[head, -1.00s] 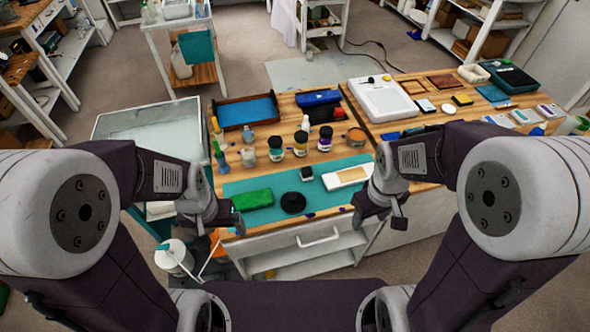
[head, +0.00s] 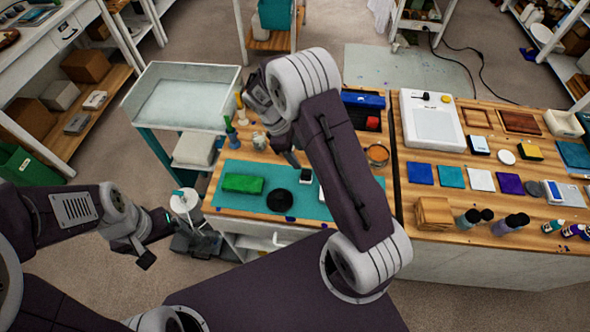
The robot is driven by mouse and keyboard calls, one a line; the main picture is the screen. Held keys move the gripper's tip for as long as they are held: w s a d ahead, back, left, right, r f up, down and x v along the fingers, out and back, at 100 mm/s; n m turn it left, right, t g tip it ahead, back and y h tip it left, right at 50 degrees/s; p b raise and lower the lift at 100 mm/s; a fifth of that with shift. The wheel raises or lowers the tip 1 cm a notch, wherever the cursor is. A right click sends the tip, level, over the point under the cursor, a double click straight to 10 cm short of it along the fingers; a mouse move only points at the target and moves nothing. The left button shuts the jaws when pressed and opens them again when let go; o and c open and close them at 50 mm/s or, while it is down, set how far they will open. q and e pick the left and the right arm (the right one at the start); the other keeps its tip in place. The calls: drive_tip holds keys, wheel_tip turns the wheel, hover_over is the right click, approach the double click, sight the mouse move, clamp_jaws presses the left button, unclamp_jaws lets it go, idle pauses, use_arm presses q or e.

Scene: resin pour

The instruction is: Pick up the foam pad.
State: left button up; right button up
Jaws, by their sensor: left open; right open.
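A green block (head: 242,183) lies on the teal mat (head: 231,204) at the left of the wooden worktable; it may be the foam pad, but I cannot tell for sure. A yellow and black block (head: 530,151) further right is another possible pad. My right gripper (head: 290,157) hangs over the table just behind the mat, right of and beyond the green block, partly hidden by its own arm. It is open and holds nothing that I can see. My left gripper (head: 155,238) is open and empty, left of the table and apart from it.
A black round piece (head: 279,200) stands on the mat. A pale basin (head: 185,95) is at the back left. A white bucket (head: 184,201) stands near my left gripper. Coloured squares and several bottles (head: 510,224) cover the right table. My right arm hides the table's middle.

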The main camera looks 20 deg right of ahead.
sight(306, 172)
drive_tip(key=shift+g, duration=0.3)
drive_tip(key=x, duration=0.3)
drive_tip(key=p+x, duration=0.1)
drive_tip(key=x, duration=0.1)
drive_tip(key=shift+s+a+f, duration=0.2)
drive_tip(key=shift+s+a, duration=0.1)
drive_tip(key=shift+s, duration=0.1)
drive_tip(key=x, duration=0.1)
drive_tip(key=p+x, duration=0.1)
drive_tip(key=x, duration=0.1)
drive_tip(key=w+x, duration=0.1)
drive_tip(key=x, duration=0.1)
drive_tip(key=shift+s+d+f+p, duration=0.1)
drive_tip(key=shift+d+f+p, duration=0.1)
drive_tip(key=shift+p, duration=0.1)
drive_tip(key=shift+a, duration=0.15)
clamp_jaws()
